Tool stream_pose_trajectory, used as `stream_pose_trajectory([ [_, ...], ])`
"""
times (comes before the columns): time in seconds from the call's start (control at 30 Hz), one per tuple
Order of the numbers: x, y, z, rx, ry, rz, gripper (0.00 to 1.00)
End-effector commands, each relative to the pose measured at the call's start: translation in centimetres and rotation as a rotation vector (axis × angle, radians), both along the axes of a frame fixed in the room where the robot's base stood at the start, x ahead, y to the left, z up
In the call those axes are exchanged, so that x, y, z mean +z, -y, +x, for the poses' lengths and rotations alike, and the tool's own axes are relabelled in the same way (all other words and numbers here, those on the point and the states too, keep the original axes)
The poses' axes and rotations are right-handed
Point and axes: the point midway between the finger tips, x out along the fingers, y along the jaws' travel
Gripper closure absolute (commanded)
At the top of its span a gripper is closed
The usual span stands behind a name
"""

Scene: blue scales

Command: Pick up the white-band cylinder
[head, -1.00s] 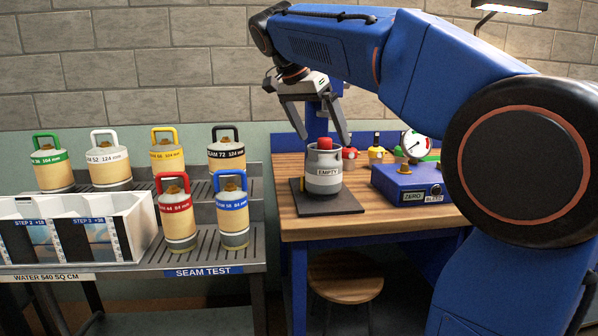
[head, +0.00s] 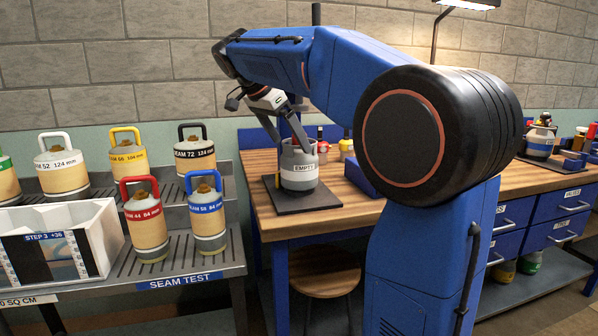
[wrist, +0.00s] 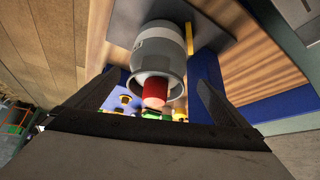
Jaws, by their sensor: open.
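A grey cylinder (head: 299,184) with a white band reading EMPTY stands upright on a dark square plate (head: 318,203) on the wooden bench. In the wrist view its grey body (wrist: 160,48) and red top (wrist: 155,92) lie between my two fingers. My gripper (head: 295,147) is open, pointing down at this cylinder's top; one finger hides the red top in the head view. Whether the fingers touch it I cannot tell. Another cylinder (head: 62,178), cream with a white handle and a white label band SEAM 52, stands on the rack at left, far from my gripper.
Yellow-, black-, red- and blue-handled cylinders stand on the slatted rack (head: 190,262) at left, beside a white divided tank (head: 100,245). A blue box (head: 360,178) is right of the plate, partly behind my arm. A stool (head: 322,275) is under the bench (head: 262,200).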

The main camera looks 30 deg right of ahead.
Motion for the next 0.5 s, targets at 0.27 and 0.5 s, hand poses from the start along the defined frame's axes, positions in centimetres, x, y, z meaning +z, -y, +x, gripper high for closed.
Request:
stream_pose_trajectory([
  [0.27,-1.9,1.2,0.1,0.001,-0.001,0.0,0.0],
  [0.5,-4.2,2.6,-0.1,-0.001,-0.002,0.001,0.0],
])
